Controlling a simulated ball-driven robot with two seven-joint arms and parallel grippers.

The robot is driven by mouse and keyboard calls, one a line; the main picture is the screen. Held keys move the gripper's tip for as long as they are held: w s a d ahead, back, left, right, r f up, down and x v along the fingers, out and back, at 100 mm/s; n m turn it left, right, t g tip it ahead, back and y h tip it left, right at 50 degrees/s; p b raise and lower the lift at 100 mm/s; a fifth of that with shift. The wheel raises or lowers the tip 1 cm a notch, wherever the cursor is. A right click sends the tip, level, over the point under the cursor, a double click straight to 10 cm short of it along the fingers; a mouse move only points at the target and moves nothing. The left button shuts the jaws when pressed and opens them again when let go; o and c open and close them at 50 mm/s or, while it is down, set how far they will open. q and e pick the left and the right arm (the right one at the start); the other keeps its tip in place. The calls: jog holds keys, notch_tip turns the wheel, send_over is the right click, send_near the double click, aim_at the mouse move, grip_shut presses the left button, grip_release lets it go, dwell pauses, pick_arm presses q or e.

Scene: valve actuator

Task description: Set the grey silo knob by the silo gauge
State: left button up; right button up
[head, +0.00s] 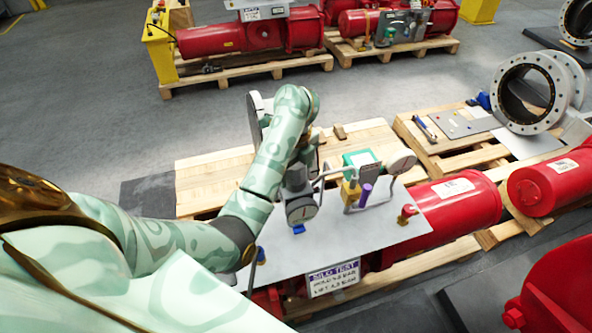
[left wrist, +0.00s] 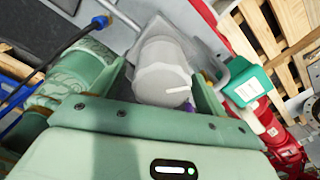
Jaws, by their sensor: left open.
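The grey knob (left wrist: 163,72) fills the middle of the left wrist view, with a white pointer line on its face. My left gripper (left wrist: 162,88) is open, with one green finger on each side of the knob; I cannot tell whether they touch it. In the head view my left gripper (head: 308,152) is above the grey plate (head: 415,222), mostly hidden by my own arm. A round grey gauge (head: 300,210) stands just in front of it, its reading too small to make out. A sign reading "SILO TEST" (head: 333,278) hangs at the plate's front edge.
Right of the gripper stand a green box (head: 360,158), a purple handle (head: 365,194), a second round gauge (head: 402,161) and a red knob (head: 407,213). A red cylinder (head: 455,203) lies beyond the plate. Bare pallet boards (head: 215,180) are behind.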

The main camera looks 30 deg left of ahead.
pick_arm(q)
jog(key=shift+w, duration=0.15)
jog(key=c, duration=1)
jog(key=shift+r+m+p, duration=0.15)
jog(key=shift+m+p, duration=0.4)
jog(key=shift+m, duration=0.85)
pick_arm(e)
jog(key=shift+w+a+r, duration=0.1)
jog(key=shift+w+r, duration=0.1)
jog(key=shift+r, duration=0.6)
pick_arm(q)
jog(key=o, duration=1)
